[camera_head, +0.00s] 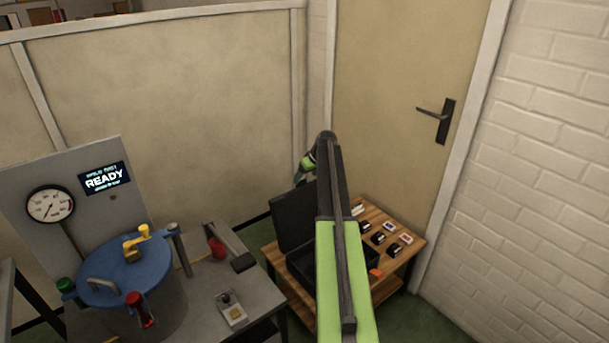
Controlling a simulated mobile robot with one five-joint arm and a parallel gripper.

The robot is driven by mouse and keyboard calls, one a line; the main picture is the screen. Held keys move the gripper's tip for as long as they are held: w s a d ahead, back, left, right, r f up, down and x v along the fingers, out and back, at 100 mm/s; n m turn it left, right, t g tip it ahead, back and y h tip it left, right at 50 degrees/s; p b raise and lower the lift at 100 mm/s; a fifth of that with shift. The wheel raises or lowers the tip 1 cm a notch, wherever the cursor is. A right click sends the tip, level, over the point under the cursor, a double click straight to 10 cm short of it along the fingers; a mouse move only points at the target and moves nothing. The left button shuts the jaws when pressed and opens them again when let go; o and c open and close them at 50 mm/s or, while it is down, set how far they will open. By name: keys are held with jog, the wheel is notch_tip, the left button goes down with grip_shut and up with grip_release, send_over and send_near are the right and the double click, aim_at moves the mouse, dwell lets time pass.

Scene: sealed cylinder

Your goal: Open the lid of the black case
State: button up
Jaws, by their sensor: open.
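The black case (303,264) stands on a small wooden table (410,243), partly hidden behind my arm. Its lid (293,217) stands raised at the back left, tilted up from the base. The dark inside of the base shows in part. My gripper (299,178) is small in view, just above the top edge of the raised lid. It is open, and nothing shows between its fingers. I cannot tell whether it touches the lid. My green and black arm covers the right part of the case.
Several small blocks (378,238) lie on the table's right side, and an orange item (375,273) is by the case. A grey bench (205,290) at left carries a blue-lidded cylinder (125,275) with clamps. Walls and a door (400,90) close off the back and right.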

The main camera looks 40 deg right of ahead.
jog(key=p+v, duration=1)
jog(key=v, duration=0.3)
jog(key=shift+r, duration=0.2)
